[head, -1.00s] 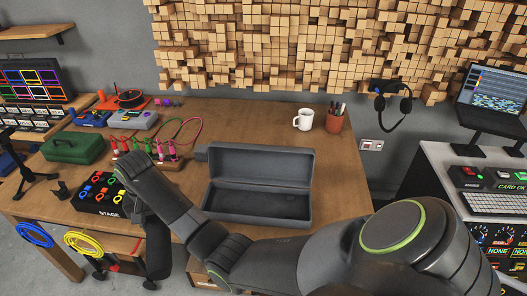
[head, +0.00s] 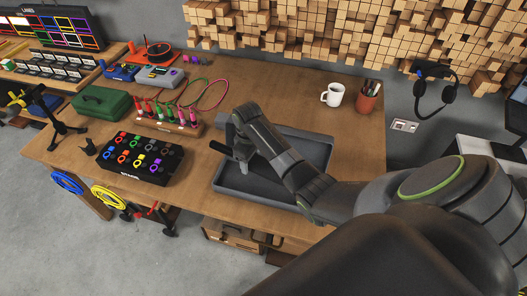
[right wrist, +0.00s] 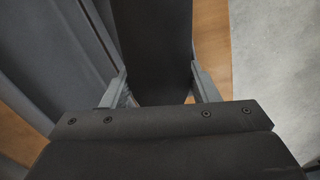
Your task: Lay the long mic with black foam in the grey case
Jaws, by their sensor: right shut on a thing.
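The grey case (head: 232,185) lies open on the wooden table, its shallow inside facing up. My right arm crosses it and hides much of its middle and back. My right gripper (head: 243,156) is over the left part of the case, pointing down. In the right wrist view, my right gripper (right wrist: 160,88) is shut on a wide dark thing, which I take to be the long mic with black foam (right wrist: 153,45). My left gripper is not in view.
Left of the case are a black box with coloured rings (head: 142,160), a wooden stand of coloured plugs (head: 172,124) and a green box (head: 103,104). A white mug (head: 332,95) and a pen cup (head: 368,95) stand at the back right. The table behind the case is clear.

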